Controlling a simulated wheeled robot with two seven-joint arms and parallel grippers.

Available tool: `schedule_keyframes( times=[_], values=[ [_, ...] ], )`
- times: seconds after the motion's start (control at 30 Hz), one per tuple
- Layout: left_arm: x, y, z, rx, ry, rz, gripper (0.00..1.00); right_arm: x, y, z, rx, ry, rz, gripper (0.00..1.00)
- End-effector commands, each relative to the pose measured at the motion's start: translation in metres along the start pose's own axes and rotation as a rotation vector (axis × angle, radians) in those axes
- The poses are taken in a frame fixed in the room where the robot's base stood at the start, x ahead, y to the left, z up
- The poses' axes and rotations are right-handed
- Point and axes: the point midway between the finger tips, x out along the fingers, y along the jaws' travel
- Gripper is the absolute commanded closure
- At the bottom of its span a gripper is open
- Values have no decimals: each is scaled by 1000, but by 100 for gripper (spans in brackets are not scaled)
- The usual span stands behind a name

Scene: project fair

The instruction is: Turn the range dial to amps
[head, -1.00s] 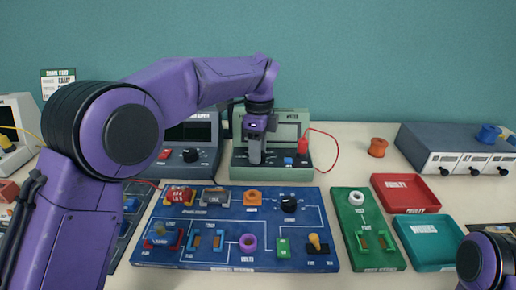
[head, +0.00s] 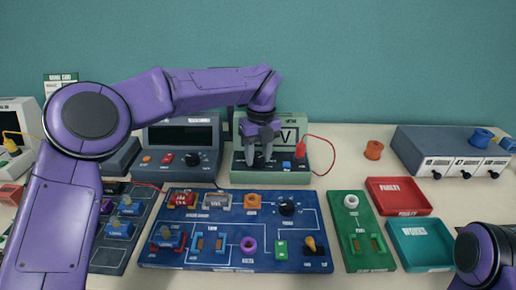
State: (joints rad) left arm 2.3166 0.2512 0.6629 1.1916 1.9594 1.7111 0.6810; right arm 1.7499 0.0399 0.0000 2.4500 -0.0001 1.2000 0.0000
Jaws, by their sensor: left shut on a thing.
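The meter (head: 238,176) is a pale green box at the back of the table, with a screen on its upper face. The letter V (head: 289,135) shows on the screen, partly behind my gripper. My left gripper (head: 260,163) reaches down in front of the meter's panel. Its two fingers are shut on the dark range dial (head: 259,160), which is mostly hidden between them. The dial's pointer and marks cannot be made out. Only a purple part of my right arm shows at the lower right; its gripper is out of view.
A red plug (head: 300,149) with a looping red lead and a blue button (head: 287,166) sit right of the dial. A grey instrument (head: 182,137) stands left of the meter. The blue board (head: 190,258) lies in front. An orange spool (head: 373,150) stands to the right.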

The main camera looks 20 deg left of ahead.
Motion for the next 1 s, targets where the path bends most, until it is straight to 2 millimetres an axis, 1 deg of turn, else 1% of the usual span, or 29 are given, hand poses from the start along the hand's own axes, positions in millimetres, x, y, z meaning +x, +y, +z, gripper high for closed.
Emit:
schedule_keyframes(
  times=[0.03, 0.1, 0.4, 0.63, 1.0],
  values=[
    [-4, 0, 1, 35, -3, -3, 89, -6, 1, -2, 0, 0, 0, 57],
    [-5, 0, 1, 88, -8, -4, 89, -10, 1, -4, 0, 0, 0, 57],
    [-4, -1, 1, 248, -19, -4, 89, -20, 2, -8, 0, 0, 0, 57],
    [-2, 0, 1, 301, -23, -3, 89, -23, 2, -9, 0, 0, 0, 57],
    [-2, 0, 2, 311, -24, -4, 89, -23, 2, -9, 0, 0, 0, 57]
  ],
)
